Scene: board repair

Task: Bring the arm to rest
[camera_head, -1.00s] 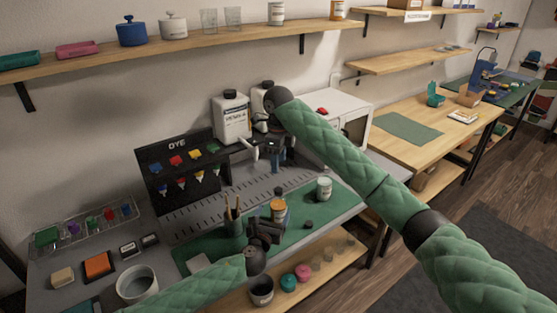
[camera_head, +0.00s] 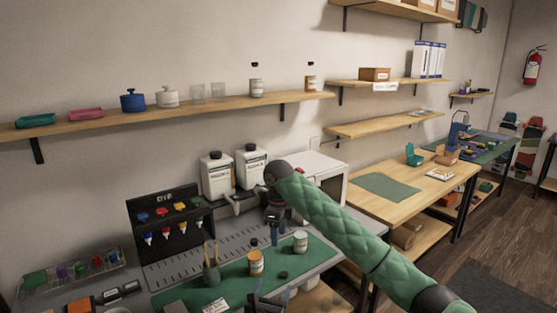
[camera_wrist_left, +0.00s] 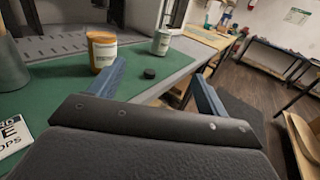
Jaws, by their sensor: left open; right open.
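My left gripper (camera_head: 270,301) is at the bottom edge of the head view, over the near side of the green mat (camera_head: 205,290). Its two blue fingers are spread with nothing between them in the left wrist view (camera_wrist_left: 160,75). An amber jar with a white label (camera_head: 256,264) stands on the mat just beyond the left finger, and also shows in the left wrist view (camera_wrist_left: 102,52). My right gripper (camera_head: 274,232) hangs down, open, over the back of the bench near the white bottles. I see nothing in it; its fingers are small in the picture.
A white jar (camera_head: 300,242) and a small dark cap (camera_head: 283,274) are on the mat. A brush cup (camera_head: 211,268) stands left of the amber jar. Two white bottles (camera_head: 217,175) and a dye rack (camera_head: 167,230) stand behind. A wooden shelf (camera_head: 190,111) runs above.

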